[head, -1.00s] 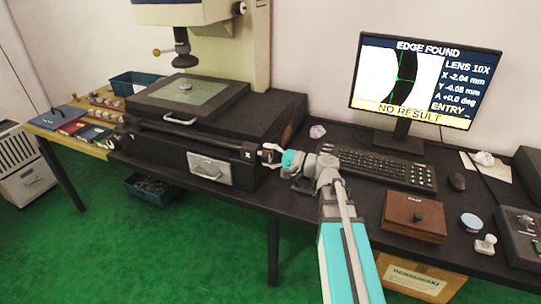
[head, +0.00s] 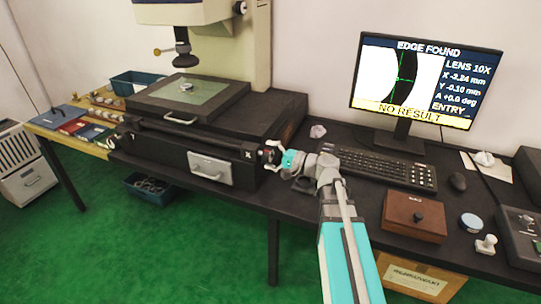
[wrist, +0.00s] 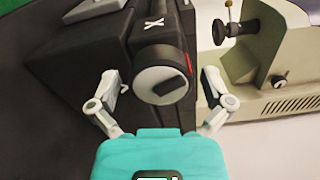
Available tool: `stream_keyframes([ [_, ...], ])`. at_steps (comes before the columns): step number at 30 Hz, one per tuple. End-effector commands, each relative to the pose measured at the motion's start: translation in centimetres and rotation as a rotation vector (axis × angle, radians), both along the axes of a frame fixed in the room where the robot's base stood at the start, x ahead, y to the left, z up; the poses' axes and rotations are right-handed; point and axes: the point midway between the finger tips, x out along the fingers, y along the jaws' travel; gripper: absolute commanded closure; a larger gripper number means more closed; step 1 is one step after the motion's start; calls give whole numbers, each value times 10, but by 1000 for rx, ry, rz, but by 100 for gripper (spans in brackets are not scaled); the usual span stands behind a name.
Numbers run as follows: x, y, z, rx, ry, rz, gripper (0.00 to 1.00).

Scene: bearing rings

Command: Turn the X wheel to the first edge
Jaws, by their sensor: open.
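The X wheel (wrist: 163,85) is a dark round knob with a pale face, a dark grip bar and a red mark, beside a white X on the machine. In the head view the wheel (head: 271,154) is at the right end of the stage base. My gripper (wrist: 158,105) is open, with one finger on each side of the wheel; I cannot tell whether they touch it. It also shows in the head view (head: 284,160). A ring (head: 186,86) lies on the glass stage (head: 205,94).
A keyboard (head: 380,169), a mouse (head: 457,182) and a brown wooden box (head: 414,217) are on the table right of my arm. The lens (head: 183,50) hangs above the stage. Blue bins are left of and below the machine.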

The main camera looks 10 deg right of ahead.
Motion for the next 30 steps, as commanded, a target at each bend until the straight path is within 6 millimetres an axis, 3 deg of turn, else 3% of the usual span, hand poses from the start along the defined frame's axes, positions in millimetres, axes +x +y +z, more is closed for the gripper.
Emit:
stream_keyframes([
  [11, -12, -16, 0, 0, 0, -2, 0],
  [30, -59, -79, 0, 0, 0, -2, 0],
])
